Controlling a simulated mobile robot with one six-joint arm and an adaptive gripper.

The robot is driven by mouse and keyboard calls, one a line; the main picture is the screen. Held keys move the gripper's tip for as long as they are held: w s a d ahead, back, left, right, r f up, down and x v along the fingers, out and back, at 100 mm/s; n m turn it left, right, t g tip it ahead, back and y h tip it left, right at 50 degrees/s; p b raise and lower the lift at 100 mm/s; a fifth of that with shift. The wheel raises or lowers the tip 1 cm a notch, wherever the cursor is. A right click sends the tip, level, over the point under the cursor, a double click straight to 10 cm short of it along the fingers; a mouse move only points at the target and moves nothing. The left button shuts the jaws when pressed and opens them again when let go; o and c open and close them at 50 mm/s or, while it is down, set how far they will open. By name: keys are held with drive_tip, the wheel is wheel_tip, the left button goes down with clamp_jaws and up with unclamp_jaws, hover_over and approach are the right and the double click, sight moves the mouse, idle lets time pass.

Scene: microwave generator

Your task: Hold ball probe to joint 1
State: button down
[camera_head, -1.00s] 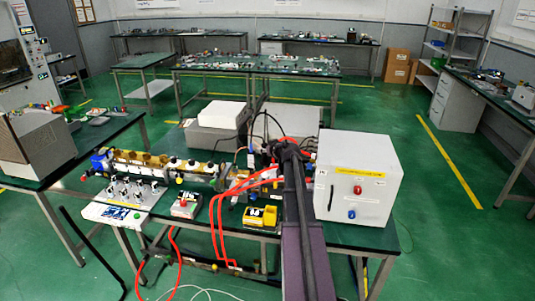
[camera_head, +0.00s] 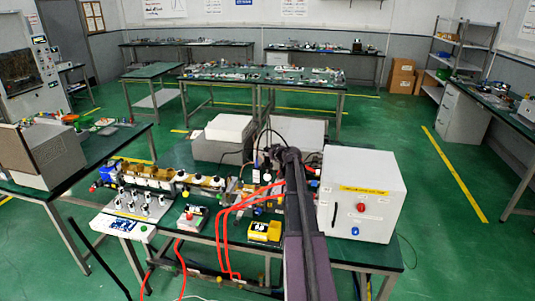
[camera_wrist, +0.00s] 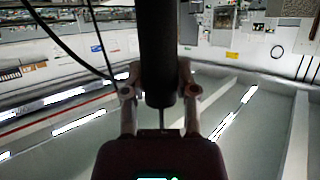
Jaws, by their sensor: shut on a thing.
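My gripper (camera_wrist: 160,93) is shut on a thick black cylindrical shaft, which I take to be the ball probe (camera_wrist: 157,45). The shaft stands upright in the wrist picture between the two fingers, and a ball tip does not show. In the head view my arm hides the gripper and probe. The row of waveguide parts (camera_head: 152,177), brass and white with a blue end, lies along the bench left of my arm. I cannot tell which joint is joint 1.
A white cabinet (camera_head: 375,180) stands close right of my arm. A yellow meter (camera_head: 264,232), a small red-button box (camera_head: 192,218) and red cables (camera_head: 222,225) are at the bench front. Grey-white boxes (camera_head: 222,138) stand behind. Dark cables (camera_wrist: 70,45) hang near the probe in the wrist view.

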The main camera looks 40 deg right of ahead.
sight(267, 174)
drive_tip(key=shift+f, duration=0.15)
wheel_tip(267, 174, down, 9)
drive_tip(key=b, duration=0.8)
drive_tip(key=shift+r+b, duration=0.2)
drive_tip(key=shift+b, duration=0.2)
wheel_tip(267, 174, up, 9)
drive_tip(key=p, duration=0.9)
idle(0.3)
idle(1.5)
